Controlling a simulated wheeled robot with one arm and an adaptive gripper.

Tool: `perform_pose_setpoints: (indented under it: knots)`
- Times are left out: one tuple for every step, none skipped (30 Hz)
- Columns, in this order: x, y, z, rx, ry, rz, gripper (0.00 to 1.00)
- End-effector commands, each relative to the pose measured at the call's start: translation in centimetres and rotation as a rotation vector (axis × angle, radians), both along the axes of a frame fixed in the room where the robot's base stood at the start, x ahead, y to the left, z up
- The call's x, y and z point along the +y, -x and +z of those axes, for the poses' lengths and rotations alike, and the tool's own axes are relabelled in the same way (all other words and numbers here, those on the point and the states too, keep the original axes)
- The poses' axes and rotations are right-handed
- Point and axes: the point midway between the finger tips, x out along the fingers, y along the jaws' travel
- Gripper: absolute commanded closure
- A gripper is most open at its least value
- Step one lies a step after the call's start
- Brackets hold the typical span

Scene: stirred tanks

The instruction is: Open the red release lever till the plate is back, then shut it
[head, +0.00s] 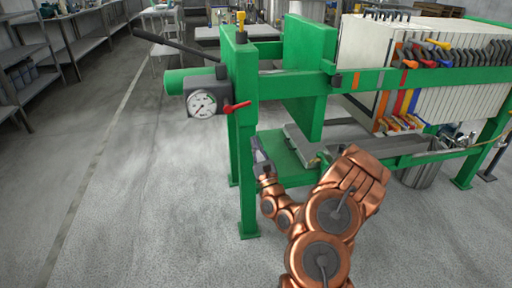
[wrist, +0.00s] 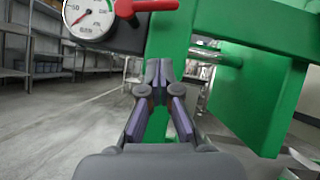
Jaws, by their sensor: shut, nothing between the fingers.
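The red release lever (head: 236,106) sticks out to the right from the grey block beside the pressure gauge (head: 201,104), on the green end frame of the press. In the wrist view the red lever (wrist: 146,6) lies at the top edge, partly cut off, right of the gauge (wrist: 90,17). The green plate (head: 306,80) stands upright between the end frame and the pale plate pack (head: 375,55), apart from the pack. My gripper (head: 259,150) is below the lever and not touching it. In the wrist view my gripper (wrist: 159,68) is shut and empty, its fingertips together.
The green end frame (head: 242,160) and side rail (head: 375,78) stand close to my arm. A black handle (head: 165,42) reaches up left from the block. Shelves (head: 65,40) line the left. The floor (head: 130,190) at left is clear.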

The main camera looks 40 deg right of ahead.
Motion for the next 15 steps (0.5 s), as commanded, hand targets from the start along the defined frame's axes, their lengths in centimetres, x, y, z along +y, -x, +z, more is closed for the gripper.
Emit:
perform_pose_setpoints:
  knots:
    - [0.0,-0.6,0.4,-0.001,0.004,0.002,1.00]
    - [0.0,-0.9,0.6,0.000,0.003,0.002,1.00]
    - [-0.2,-1.3,0.9,-0.001,0.002,0.002,1.00]
    - [-0.2,-1.6,1.1,-0.001,0.001,0.001,1.00]
    - [-0.4,-1.9,1.2,-0.001,0.002,0.001,1.00]
    - [-0.4,-2.4,1.5,-0.001,0.004,0.002,1.00]
    - [-0.5,-2.7,1.7,-0.001,0.004,0.002,1.00]
    - [-0.6,-3.0,1.9,0.000,0.005,0.001,1.00]
    - [-0.7,-3.4,2.1,0.002,0.004,0.001,1.00]
    - [-0.8,-3.7,2.3,0.001,0.003,0.001,1.00]
    - [-0.8,-4.0,2.5,0.001,0.003,0.002,1.00]
    - [-0.9,-4.4,2.8,0.000,0.003,0.003,1.00]
    - [-1.0,-4.6,3.0,-0.001,0.004,0.001,1.00]
    - [-1.1,-4.9,3.2,-0.001,0.003,0.001,1.00]
    - [-1.2,-5.3,3.5,0.000,0.002,0.001,1.00]
